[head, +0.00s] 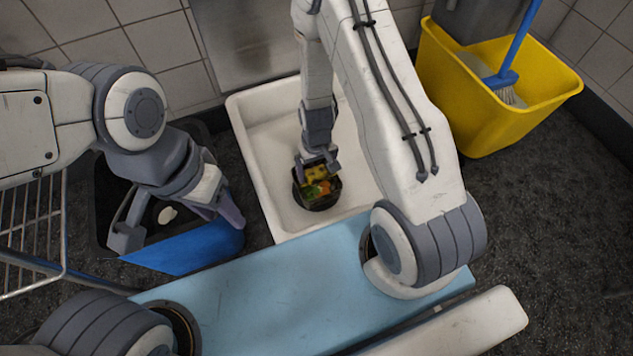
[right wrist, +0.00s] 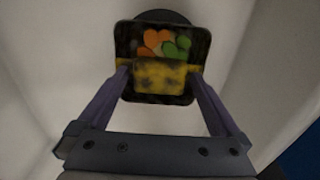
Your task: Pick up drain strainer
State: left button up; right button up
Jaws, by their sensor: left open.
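The drain strainer (head: 325,187) is a small dark basket with orange, green and yellow bits, low in the white basin. In the right wrist view the strainer (right wrist: 124,42) has a black squarish rim, with a yellow band across its near part. My right gripper (head: 318,168) reaches down to it. In the right wrist view its fingertips (right wrist: 160,70) are apart, one at each end of the yellow band; whether they press on it I cannot tell. My left gripper (head: 182,226) is open and empty above the dark and blue bin, away from the strainer.
The white basin (head: 245,125) has raised walls around my right gripper. A yellow bucket (head: 490,125) with a blue-handled brush (head: 508,77) stands at the right. A blue and black bin (head: 185,250) and a wire rack (head: 30,235) are at the left. Dark floor at the right is clear.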

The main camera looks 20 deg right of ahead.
grip_shut()
